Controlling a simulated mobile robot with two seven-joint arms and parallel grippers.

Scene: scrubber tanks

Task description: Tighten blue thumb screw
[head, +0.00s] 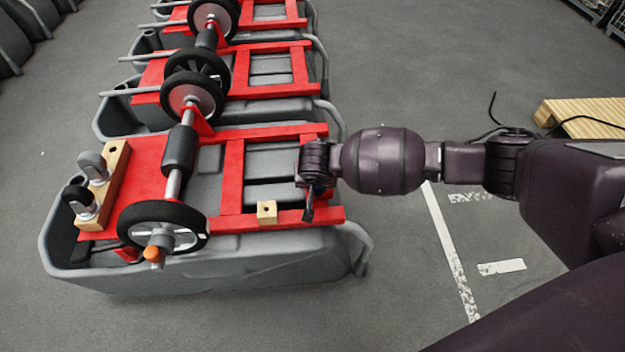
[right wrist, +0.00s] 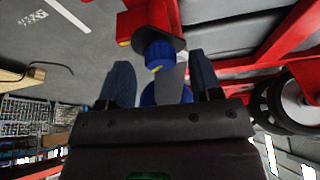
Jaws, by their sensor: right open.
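In the right wrist view, a blue thumb screw (right wrist: 159,54) with a small yellow mark sits under a red frame bracket (right wrist: 150,25). My right gripper (right wrist: 160,78) is open, its two dark fingers on either side of a gap below the screw. The screw lies just beyond the fingertips, apart from them as far as I can tell. A second blue part shows between the fingers, partly hidden by the gripper body. In the head view, my right gripper (head: 310,208) is at the right end of the nearest red frame (head: 232,180); the thumb screw is hidden there. My left gripper is out of view.
The red frame lies on a grey tank (head: 250,262) with wheels on an axle. A small wooden block (head: 267,210) sits on the frame, left of the gripper. More tanks stand behind. A wooden pallet (head: 590,116) lies at the right. The floor on the right is largely clear.

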